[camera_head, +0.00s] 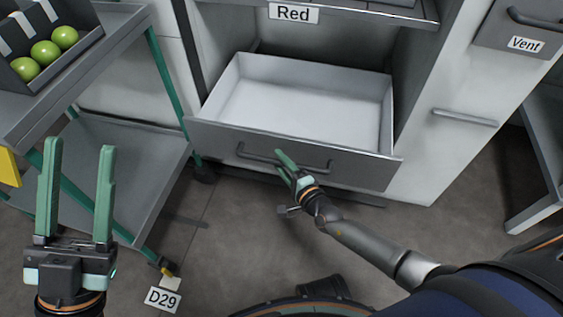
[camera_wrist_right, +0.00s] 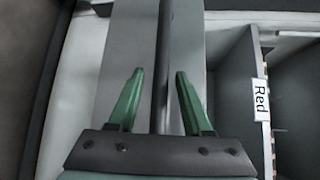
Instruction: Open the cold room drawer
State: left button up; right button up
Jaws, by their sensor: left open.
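The drawer (camera_head: 225,135) under the "Red" label (camera_head: 293,13) is pulled out, and its pale inside is empty. Its dark bar handle (camera_head: 258,159) runs across the grey front. My right gripper (camera_head: 281,162) is at the middle of this handle. In the right wrist view the handle bar (camera_wrist_right: 163,60) passes between the two green fingers (camera_wrist_right: 160,73), which stand apart with gaps beside the bar. My left gripper (camera_head: 78,148) is open and empty, at the left of the head view, in front of the cart.
A "Vent" panel (camera_head: 525,43) is at upper right. A "D29" floor tag (camera_head: 163,299) lies near the cart. Floor before the drawer is mostly clear.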

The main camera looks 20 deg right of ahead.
jog(key=p+v, duration=0.4)
jog(key=v, duration=0.8)
jog(key=shift+s, duration=0.25)
jog(key=shift+s, duration=0.1)
